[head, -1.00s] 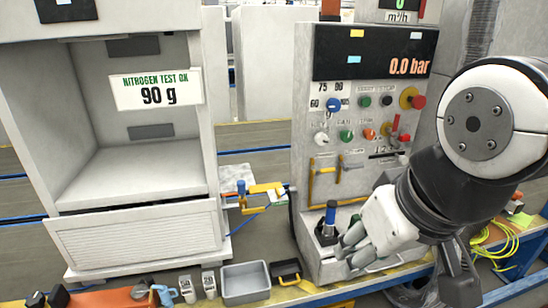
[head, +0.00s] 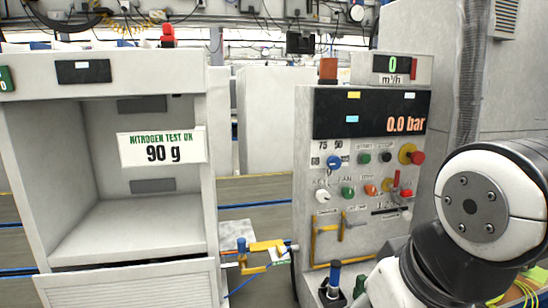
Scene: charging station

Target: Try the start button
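The grey control panel (head: 305,175) stands right of centre in the head view, with a dark display reading 0.0 bar. A dark green button (head: 364,158) sits in its upper row, beside a black button (head: 386,157). A brighter green button (head: 347,192) sits in the row below. The small labels are too blurred to tell surely which is start. My gripper (head: 383,284) shows only as a white body at the bottom edge, below and apart from the buttons. Its fingers are out of the picture, so I cannot see whether they are open.
A red mushroom button (head: 417,158), a blue knob (head: 334,161) and a red lever (head: 396,179) are close by on the panel. Yellow handles (head: 328,243) and a blue-handled tool (head: 334,275) are lower down. A white cabinet (head: 130,230) with a 90 g sign stands left.

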